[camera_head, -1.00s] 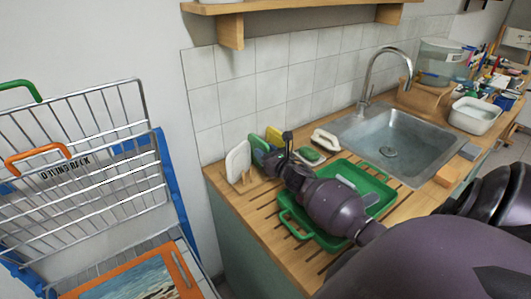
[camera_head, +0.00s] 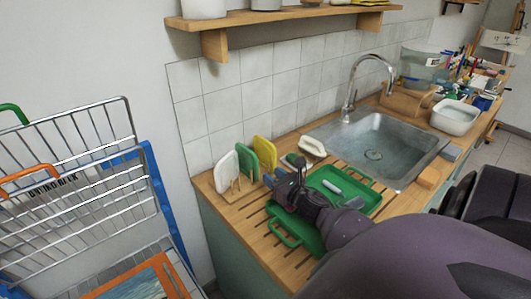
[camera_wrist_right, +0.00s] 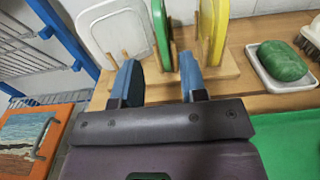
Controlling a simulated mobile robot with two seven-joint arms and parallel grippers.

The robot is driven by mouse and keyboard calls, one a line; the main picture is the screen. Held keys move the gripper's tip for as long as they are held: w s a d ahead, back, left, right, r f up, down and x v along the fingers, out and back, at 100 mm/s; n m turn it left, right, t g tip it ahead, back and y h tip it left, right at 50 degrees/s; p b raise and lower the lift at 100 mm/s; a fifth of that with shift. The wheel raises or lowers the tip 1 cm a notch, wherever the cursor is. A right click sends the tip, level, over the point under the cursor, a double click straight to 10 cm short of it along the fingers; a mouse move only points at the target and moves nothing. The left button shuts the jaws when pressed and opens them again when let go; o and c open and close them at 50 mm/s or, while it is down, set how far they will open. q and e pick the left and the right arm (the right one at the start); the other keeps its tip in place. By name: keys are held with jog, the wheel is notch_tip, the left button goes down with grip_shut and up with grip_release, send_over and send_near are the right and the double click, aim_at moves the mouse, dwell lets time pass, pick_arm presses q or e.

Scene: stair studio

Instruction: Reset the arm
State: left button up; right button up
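My right gripper (camera_head: 275,178) is over the left end of the green tray in the head view, in front of the board rack. In the right wrist view its two blue fingers (camera_wrist_right: 160,82) are spread apart with nothing between them. Beyond the fingers stand a white board (camera_wrist_right: 115,28), a green board (camera_wrist_right: 161,32) and a yellow board (camera_wrist_right: 214,28) in a wooden rack (camera_wrist_right: 225,68). In the head view the white board (camera_head: 227,172), green board (camera_head: 248,160) and yellow board (camera_head: 264,152) stand upright, clear of the gripper. My left gripper is not in view.
The green tray (camera_head: 285,236) lies on the wooden counter beside the sink (camera_head: 375,150). A green soap (camera_wrist_right: 283,60) sits in a white dish near the tray. A wire drying rack (camera_head: 70,170) stands at left. A shelf (camera_head: 290,25) hangs above.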

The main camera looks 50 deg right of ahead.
jog(key=shift+s, duration=0.65)
jog(key=shift+a, duration=0.1)
